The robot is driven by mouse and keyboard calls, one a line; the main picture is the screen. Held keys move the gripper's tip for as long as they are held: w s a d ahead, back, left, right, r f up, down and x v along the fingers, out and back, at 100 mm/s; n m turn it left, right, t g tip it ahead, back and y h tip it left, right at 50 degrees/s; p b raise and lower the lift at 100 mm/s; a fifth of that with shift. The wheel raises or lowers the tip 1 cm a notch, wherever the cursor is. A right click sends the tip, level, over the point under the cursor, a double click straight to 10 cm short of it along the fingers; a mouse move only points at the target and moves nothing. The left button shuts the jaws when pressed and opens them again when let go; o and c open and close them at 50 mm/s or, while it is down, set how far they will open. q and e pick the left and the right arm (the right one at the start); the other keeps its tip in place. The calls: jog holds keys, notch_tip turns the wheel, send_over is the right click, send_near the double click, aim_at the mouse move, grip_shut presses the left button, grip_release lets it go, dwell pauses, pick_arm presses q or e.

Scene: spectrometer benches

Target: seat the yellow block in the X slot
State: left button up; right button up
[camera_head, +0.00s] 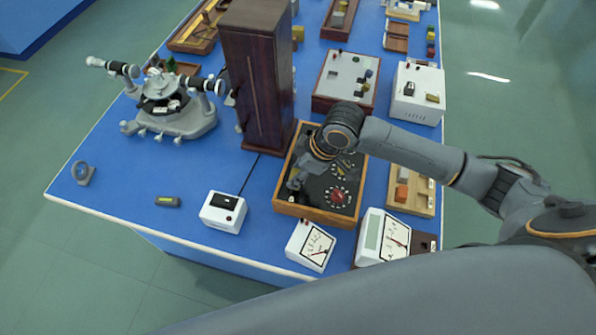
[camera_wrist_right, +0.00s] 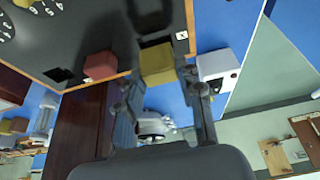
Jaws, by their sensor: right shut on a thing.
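The yellow block (camera_wrist_right: 157,64) is between the fingers of my right gripper (camera_wrist_right: 160,76) in the wrist view. The gripper is shut on it, over the edge of the dark panel. A dark rectangular opening (camera_wrist_right: 155,42) lies right beside the block, with a small white label (camera_wrist_right: 181,35) whose mark I cannot read for sure. I cannot tell whether the block has entered the opening. In the head view my right gripper (camera_head: 297,185) is at the left part of the wooden-framed box (camera_head: 313,213), and the block is hidden. My left gripper is not in view.
A red block (camera_wrist_right: 100,65) stands on the panel near the held one, with another dark opening (camera_wrist_right: 58,74) beyond it. A tall dark wooden cabinet (camera_head: 260,80) stands close behind the box. A white device (camera_head: 223,212) and a white meter (camera_head: 310,246) stand nearby.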

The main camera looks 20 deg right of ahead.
jog(key=shift+f, duration=0.4)
jog(key=shift+f+b, duration=0.65)
jog(key=shift+f, duration=0.5)
jog(key=o, duration=1.2)
jog(key=shift+r, duration=0.2)
jog(key=v, duration=1.1)
jog(key=shift+s+r, duration=0.1)
jog(key=shift+r, duration=0.2)
